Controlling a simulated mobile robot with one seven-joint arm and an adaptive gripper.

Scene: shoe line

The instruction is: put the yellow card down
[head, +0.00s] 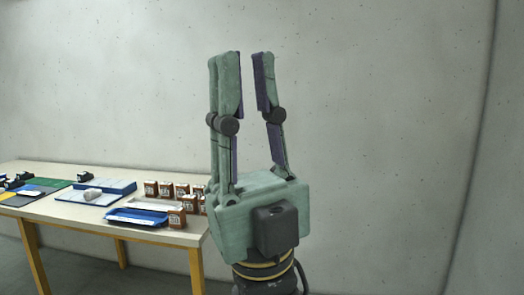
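My gripper (249,58) points straight up in the middle of the head view, in front of the wall. Its green fingers with dark purple pads stand apart, and I see nothing held between them. A small yellow patch (6,195) lies flat at the far left of the table, cut by the picture's edge. I cannot tell whether it is the yellow card. No other yellow card shows.
The wooden table (150,233) stands to the left, behind my gripper. It bears a blue tray (147,218), several brown boxes (177,217), a white roll-like thing (92,195) on a pale board, a green mat (48,182) and small dark objects. Bare wall fills the right.

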